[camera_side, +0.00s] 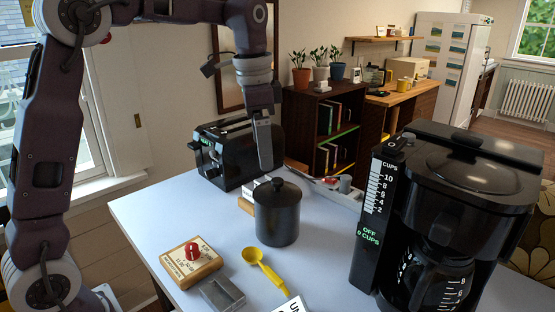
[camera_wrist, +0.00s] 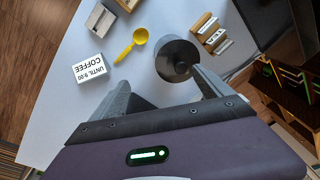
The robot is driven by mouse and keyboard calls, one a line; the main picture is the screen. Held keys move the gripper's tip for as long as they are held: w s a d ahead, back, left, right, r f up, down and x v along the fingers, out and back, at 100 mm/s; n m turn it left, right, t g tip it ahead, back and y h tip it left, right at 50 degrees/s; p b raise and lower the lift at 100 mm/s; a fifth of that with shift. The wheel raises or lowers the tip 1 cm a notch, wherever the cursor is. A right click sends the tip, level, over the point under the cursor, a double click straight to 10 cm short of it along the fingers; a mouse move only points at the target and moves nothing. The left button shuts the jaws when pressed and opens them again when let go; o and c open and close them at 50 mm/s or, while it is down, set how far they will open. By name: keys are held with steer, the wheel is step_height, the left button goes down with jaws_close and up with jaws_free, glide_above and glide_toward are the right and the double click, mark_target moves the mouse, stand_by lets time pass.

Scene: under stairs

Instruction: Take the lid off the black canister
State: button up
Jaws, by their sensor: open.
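The black canister (camera_side: 277,222) stands upright on the pale table, with its black lid (camera_side: 275,190) and round knob on top. In the wrist view the lid (camera_wrist: 170,58) is seen from above, close to the right finger. My gripper (camera_side: 266,160) is above and slightly left of the lid in the side view, with fingers pointing down and apart from the knob. In the wrist view my gripper (camera_wrist: 160,78) has its fingers spread wide with nothing between them. The far finger is hidden in the side view.
A toaster (camera_side: 235,152) stands behind the canister, and a coffee maker (camera_side: 455,215) to its right. A yellow scoop (camera_side: 264,270), a wooden block with a red knob (camera_side: 191,262), a metal box (camera_side: 221,294) and a "COFFEE" card (camera_wrist: 91,68) lie in front.

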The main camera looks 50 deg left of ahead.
steer(key=m+g, duration=0.1)
steer(key=m, duration=0.1)
glide_above(276, 180)
step_height(276, 180, down, 6)
steer(key=shift+w+r, duration=0.1)
steer(key=shift+r, duration=0.05)
step_height(276, 180, down, 7)
steer(key=shift+c, duration=0.4)
steer(key=c, duration=1.8)
jaws_close()
steer(key=shift+o, duration=1)
jaws_free()
jaws_close()
